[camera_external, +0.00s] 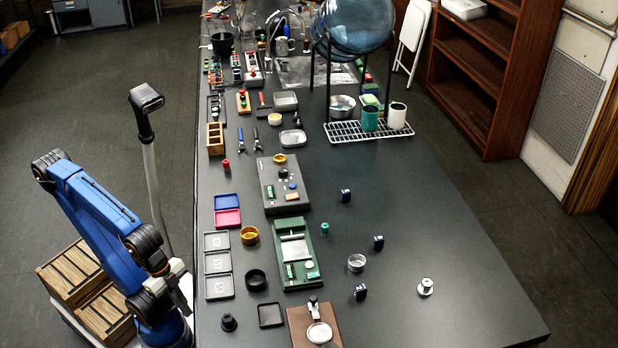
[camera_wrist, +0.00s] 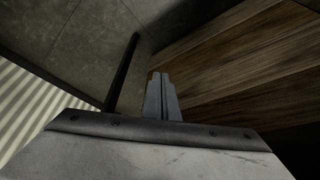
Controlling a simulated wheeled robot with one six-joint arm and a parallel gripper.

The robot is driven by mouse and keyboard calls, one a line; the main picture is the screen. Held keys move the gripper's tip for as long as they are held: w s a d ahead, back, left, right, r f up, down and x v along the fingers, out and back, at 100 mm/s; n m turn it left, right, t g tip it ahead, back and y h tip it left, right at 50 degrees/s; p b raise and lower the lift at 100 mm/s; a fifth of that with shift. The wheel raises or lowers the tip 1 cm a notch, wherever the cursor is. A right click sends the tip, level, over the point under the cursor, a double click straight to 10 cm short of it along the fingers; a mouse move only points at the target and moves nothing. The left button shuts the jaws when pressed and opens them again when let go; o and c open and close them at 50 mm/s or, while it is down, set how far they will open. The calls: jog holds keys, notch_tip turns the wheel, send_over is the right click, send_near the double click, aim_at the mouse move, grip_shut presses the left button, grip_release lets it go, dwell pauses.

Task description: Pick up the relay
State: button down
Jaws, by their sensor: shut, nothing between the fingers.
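My gripper is shut and empty in the wrist view (camera_wrist: 161,82). It is off the bench's left side, away from the blocks, and faces the floor and wooden crates. No relay shows in the wrist view.
A green fixture (camera_external: 296,225) and a grey device box (camera_external: 283,184) stand on the bench (camera_external: 440,240), with trays and cups around them. A wire rack (camera_external: 345,133) with mugs stands further back. Wooden crates (camera_external: 72,272) are beside my base. The bench's right front is mostly clear.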

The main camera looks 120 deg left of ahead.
jog(key=c, duration=1.6)
grip_release()
jog(key=shift+o, duration=0.2)
